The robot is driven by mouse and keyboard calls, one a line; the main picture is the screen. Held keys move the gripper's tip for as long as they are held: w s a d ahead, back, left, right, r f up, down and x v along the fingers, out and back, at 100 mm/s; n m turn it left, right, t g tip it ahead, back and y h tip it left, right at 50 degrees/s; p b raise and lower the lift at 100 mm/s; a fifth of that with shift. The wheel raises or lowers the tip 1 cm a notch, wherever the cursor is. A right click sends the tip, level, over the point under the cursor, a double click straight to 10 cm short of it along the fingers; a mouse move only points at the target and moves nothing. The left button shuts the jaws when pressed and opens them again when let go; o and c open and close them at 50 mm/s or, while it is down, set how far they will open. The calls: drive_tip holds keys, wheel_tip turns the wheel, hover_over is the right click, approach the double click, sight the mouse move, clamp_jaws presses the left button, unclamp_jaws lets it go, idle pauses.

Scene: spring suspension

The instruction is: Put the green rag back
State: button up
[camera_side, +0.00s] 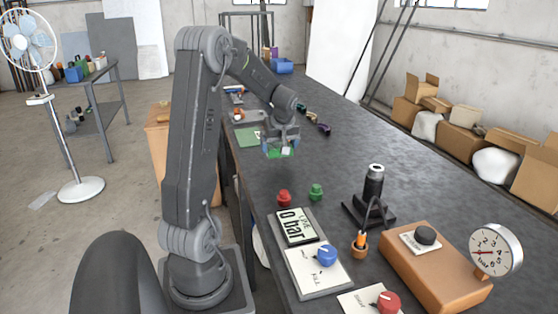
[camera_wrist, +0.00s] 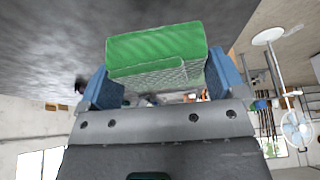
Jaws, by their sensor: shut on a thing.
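My gripper (camera_side: 281,149) is shut on the green rag (camera_side: 273,154) and holds it over the far part of the dark bench, near its left edge. In the wrist view the rag (camera_wrist: 155,47) is a folded green block between two blue fingers (camera_wrist: 162,82). A flat green patch (camera_side: 248,139) lies on the bench just left of my gripper in the side view; I cannot tell exactly what it is. The gap between rag and bench is hard to judge.
On the near bench (camera_side: 350,143) stand a red knob (camera_side: 284,197), a green knob (camera_side: 316,192), a black stand (camera_side: 372,199), a panel with a blue knob (camera_side: 326,255), and a brown block (camera_side: 435,265) with a gauge (camera_side: 495,250). Small tools (camera_side: 318,125) lie right of my gripper. The middle right is clear.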

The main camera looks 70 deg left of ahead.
sight(279, 167)
drive_tip(key=shift+f, duration=2.3)
drive_tip(key=shift+f, duration=0.15)
drive_tip(key=o, duration=0.6)
